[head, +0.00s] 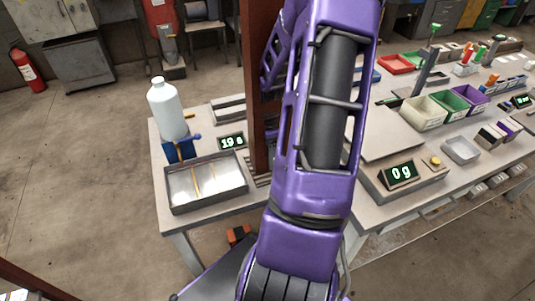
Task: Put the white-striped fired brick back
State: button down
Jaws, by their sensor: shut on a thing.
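My purple arm fills the middle of the head view and hides much of what is behind it. My gripper is not in view, so what it holds cannot be seen. No brick with white stripes can be made out. A small orange-red block-like thing (238,235) shows low, near the floor between the tables and left of my arm. It is too small to tell what it is or whether it has stripes.
A left table bears a shallow metal tray (207,209), a white bottle (166,112) and a display reading 19 (231,142).

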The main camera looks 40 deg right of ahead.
aim_at(267, 149)
jog(key=shift+f, duration=0.15)
jog(key=shift+c, duration=0.2)
grip_release()
notch_tip(267, 149, up, 12)
jog(key=p, duration=0.1)
jog(key=shift+p, duration=0.35)
